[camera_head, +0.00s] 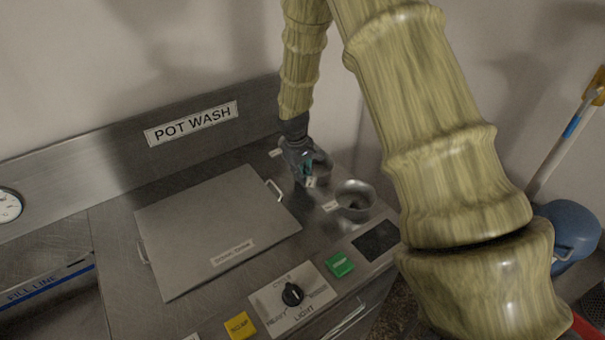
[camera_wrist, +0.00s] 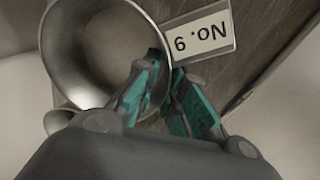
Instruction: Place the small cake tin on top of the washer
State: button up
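A round metal tin (camera_wrist: 62,55) fills the upper left of the wrist view, with its hollow inside facing the camera. My gripper (camera_wrist: 167,72) has teal pads and straddles the tin's rim. A gap shows between the fingertips. In the head view my gripper (camera_head: 308,172) is low at this tin (camera_head: 322,168) and hides part of it. A second tin (camera_head: 355,197) stands nearer the camera. The steel washer has a flat square lid (camera_head: 200,222) with a handle on each side.
A "POT WASH" sign (camera_head: 192,123) is on the backsplash. A dial (camera_head: 292,294), a green button (camera_head: 340,264) and a yellow button (camera_head: 240,325) line the front. A sink basin (camera_head: 45,300) lies left. The lid is bare except for its label. A blue bucket (camera_head: 570,232) stands right.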

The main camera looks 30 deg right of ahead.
jog(key=shift+o, duration=1.3)
jog(key=shift+r, duration=0.25)
notch_tip(320, 180, up, 12)
jog(key=a+b, duration=0.1)
jog(key=b, duration=0.2)
jog(key=shift+s+a+f+b, duration=0.15)
jog(key=shift+a+b, duration=0.2)
jog(key=shift+b, duration=0.05)
